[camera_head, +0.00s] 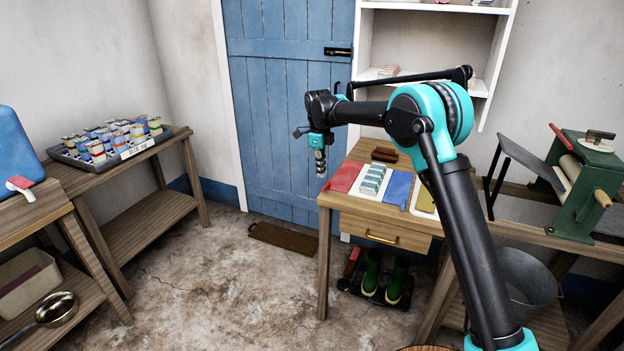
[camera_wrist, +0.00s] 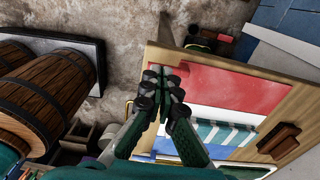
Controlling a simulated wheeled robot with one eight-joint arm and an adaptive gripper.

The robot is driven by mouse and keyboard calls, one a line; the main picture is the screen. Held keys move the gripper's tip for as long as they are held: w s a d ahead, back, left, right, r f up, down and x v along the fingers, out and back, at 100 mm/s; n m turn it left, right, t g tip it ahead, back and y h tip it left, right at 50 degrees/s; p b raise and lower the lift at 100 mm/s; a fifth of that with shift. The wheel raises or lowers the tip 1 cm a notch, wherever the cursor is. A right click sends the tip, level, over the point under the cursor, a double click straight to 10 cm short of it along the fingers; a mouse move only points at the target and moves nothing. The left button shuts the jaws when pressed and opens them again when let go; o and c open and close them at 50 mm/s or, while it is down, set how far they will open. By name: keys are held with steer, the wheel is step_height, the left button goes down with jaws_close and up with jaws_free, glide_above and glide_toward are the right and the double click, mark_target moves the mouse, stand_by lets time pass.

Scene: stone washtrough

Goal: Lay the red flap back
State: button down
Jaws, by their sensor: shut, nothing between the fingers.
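A blue flap (camera_head: 398,187) lies on the panel's other side. My gripper (camera_head: 320,168) points down at the table's left edge. In the wrist view its shut fingertips (camera_wrist: 164,88) overlap the red flap's near end, with nothing between them. I cannot tell whether they touch it.
A brown brush (camera_head: 384,154) lies at the table's back. A green mangle (camera_head: 580,175) stands at the right. Boots (camera_head: 383,277) stand below the table. The floor left of the table is mostly clear.

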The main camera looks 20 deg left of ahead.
steer(key=a+r, duration=0.4)
steer(key=a, duration=0.4)
steer(key=shift+w+a, duration=0.2)
steer(key=shift+a, duration=0.2)
steer(key=w+d+r+n+t+y, duration=0.1)
steer(key=d+n, duration=0.2)
steer(key=d, duration=1)
steer(key=w+d+r+n, duration=0.1)
steer(key=d+r+n, duration=0.15)
steer(key=d, duration=1.05)
steer(key=s+d+f+n+t, duration=0.15)
steer(key=s+d+n, duration=0.3)
steer(key=d, duration=0.75)
steer(key=s+d+f+n+t, duration=0.1)
steer(key=s+d+f+n, duration=0.3)
steer(key=s+d, duration=0.7)
steer(key=s+d+f+n, duration=0.4)
steer(key=s+d+f, duration=0.5)
steer(key=s, duration=0.8)
steer(key=shift+s+d+f+t, duration=0.2)
steer(key=shift+d+f+t, duration=0.15)
steer(key=shift+d, duration=0.9)
